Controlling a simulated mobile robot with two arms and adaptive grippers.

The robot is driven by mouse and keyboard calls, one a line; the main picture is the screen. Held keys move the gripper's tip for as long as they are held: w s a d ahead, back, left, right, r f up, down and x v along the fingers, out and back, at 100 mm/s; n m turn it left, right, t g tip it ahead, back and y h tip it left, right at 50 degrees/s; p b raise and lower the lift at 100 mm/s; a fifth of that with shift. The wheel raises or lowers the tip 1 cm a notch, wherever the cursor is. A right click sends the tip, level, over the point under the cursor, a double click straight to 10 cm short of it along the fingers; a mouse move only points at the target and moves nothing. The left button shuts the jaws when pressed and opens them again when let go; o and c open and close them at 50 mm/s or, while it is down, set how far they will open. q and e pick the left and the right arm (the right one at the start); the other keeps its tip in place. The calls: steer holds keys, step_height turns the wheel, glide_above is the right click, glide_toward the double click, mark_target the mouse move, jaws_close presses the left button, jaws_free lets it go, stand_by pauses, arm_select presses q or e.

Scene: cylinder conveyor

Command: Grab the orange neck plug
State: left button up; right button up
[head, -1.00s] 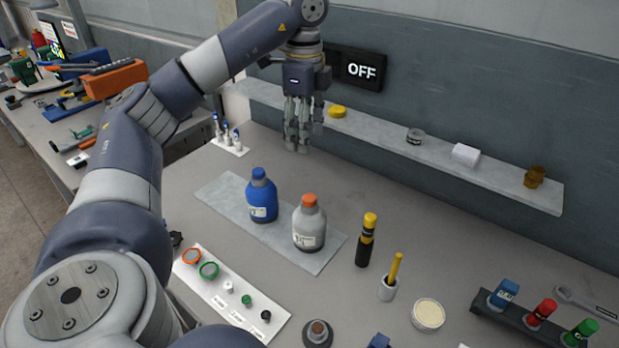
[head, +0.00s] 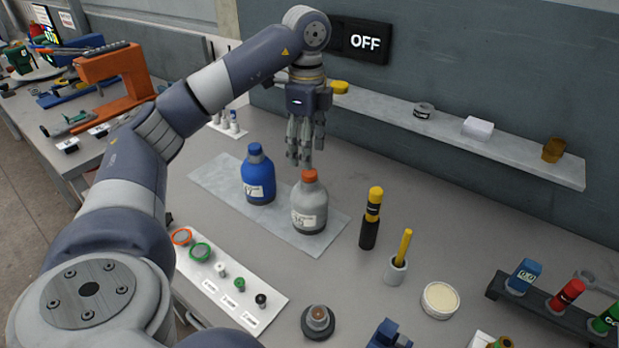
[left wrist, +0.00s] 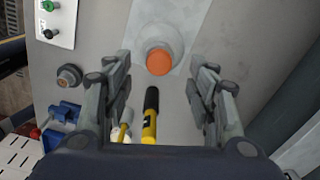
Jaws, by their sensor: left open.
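The orange neck plug (head: 309,175) sits in the mouth of a grey bottle (head: 309,206) standing upright on a pale mat. In the left wrist view the plug (left wrist: 160,63) shows from above, framed between the fingers and beyond their tips. My left gripper (head: 300,160) points down, open and empty, just above and slightly behind the plug, apart from it. My right gripper is not in view.
A blue bottle (head: 258,178) stands left of the grey one on the same mat (head: 215,178). A black and yellow tool (head: 371,218) stands to the right. A wall shelf (head: 455,133) runs behind. A labelled strip (head: 225,300) with small parts lies in front.

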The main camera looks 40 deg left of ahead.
mark_target(309, 172)
arm_select(q)
steer(key=shift+f, duration=0.3)
steer(key=f, duration=0.1)
steer(key=f+p, duration=0.1)
steer(key=f, duration=0.1)
steer(key=shift+d+f+p, duration=0.3)
steer(key=shift+p, duration=0.1)
steer(key=shift+f, duration=0.5)
steer(key=c, duration=0.8)
